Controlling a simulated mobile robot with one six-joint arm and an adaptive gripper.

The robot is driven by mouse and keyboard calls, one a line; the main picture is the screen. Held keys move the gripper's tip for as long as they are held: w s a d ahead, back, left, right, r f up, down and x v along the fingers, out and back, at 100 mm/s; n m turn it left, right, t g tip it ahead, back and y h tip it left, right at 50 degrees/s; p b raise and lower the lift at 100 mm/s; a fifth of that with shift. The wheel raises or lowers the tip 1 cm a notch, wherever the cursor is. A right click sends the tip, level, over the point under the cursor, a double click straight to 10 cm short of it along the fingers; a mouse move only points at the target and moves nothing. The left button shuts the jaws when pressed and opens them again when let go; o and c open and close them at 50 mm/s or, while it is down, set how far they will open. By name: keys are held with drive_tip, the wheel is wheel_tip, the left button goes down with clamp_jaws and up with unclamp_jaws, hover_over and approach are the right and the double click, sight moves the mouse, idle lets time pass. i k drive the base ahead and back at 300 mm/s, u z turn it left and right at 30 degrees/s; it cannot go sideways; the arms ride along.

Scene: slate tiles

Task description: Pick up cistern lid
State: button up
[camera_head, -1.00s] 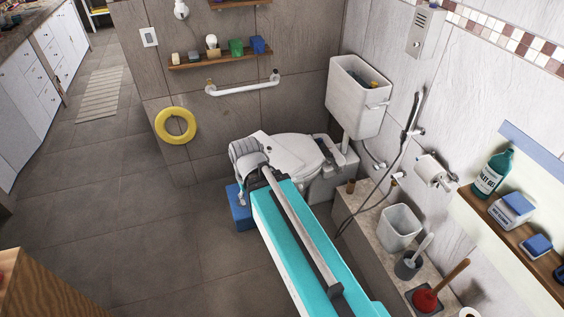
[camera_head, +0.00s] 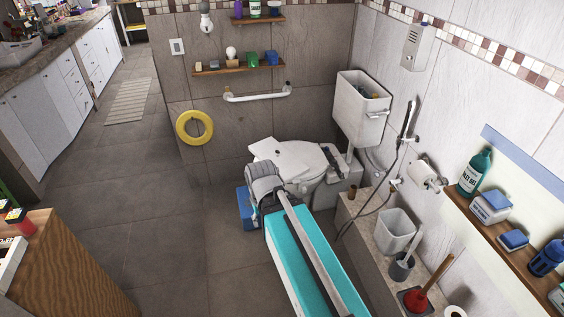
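A flat white slab (camera_head: 284,154), which looks like the cistern lid, lies across the toilet (camera_head: 322,160) at a slight angle. The white cistern (camera_head: 360,108) on the wall behind is open at the top, with small dark and coloured items inside. My teal and grey arm reaches up from the bottom of the view. Its grey rounded end is just in front of the slab's near edge and hides part of the toilet's front. I cannot make out my gripper's fingers; they are hidden or out of view.
A blue box (camera_head: 245,208) stands on the floor left of my arm. A ledge at right holds a white bin (camera_head: 396,229), a toilet brush (camera_head: 403,265) and a red plunger (camera_head: 414,299). A shower hose (camera_head: 375,212) hangs nearby. A wooden cabinet (camera_head: 70,265) stands at lower left; the floor between is clear.

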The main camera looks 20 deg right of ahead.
sight(291, 167)
drive_tip(key=z, duration=0.8)
drive_tip(key=i, duration=1.65)
drive_tip(key=u, duration=0.05)
